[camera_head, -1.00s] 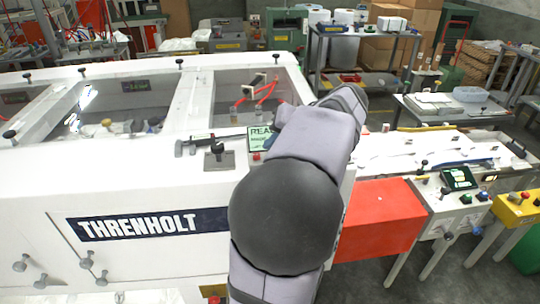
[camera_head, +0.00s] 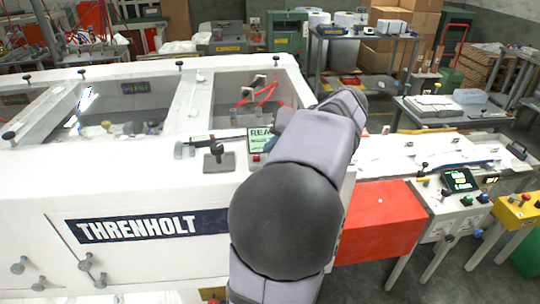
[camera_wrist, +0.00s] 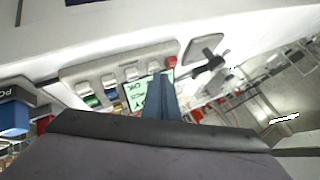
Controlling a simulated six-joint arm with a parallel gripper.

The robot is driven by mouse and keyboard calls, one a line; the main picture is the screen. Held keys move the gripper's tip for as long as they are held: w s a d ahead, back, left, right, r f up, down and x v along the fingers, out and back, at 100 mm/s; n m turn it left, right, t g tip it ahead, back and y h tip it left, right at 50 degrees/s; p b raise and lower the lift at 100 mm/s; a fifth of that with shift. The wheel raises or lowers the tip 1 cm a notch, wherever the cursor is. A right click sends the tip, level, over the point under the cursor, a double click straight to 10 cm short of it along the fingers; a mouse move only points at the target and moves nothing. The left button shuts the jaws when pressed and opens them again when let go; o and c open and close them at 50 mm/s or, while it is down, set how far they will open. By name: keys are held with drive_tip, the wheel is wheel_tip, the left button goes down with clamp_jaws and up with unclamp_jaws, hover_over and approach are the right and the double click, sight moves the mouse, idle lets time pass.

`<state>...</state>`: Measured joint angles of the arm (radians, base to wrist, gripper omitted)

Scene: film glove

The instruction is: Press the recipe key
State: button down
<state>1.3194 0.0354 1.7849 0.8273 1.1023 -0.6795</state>
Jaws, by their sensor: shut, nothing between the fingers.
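A control panel (camera_wrist: 120,72) on the white machine shows in the wrist view, upside down, with several white keys (camera_wrist: 109,83) and coloured parts beside them. I cannot read which is the recipe key. A pale green screen (camera_wrist: 138,92) sits among them, and in the head view the same screen (camera_head: 260,138) reads "REA…", the rest hidden by my arm. My gripper (camera_wrist: 162,80) is shut and empty, its blue-grey fingers in front of the screen's right part. I cannot tell whether they touch the panel. In the head view only a bluish bit of it shows beside the screen.
A red button (camera_wrist: 171,62) sits near the fingertips. A black lever (camera_wrist: 211,62) stands on a grey plate beside the panel; it also shows in the head view (camera_head: 217,153). A conveyor (camera_head: 420,152) and red cover (camera_head: 380,220) lie to the right.

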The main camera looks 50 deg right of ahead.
drive_tip(key=shift+f, duration=0.25)
drive_tip(key=shift+r, duration=0.2)
idle(0.5)
drive_tip(key=shift+r+p, duration=0.3)
drive_tip(key=shift+r, duration=0.4)
wheel_tip(320, 180, up, 5)
drive_tip(key=p, duration=0.3)
idle(0.3)
idle(0.7)
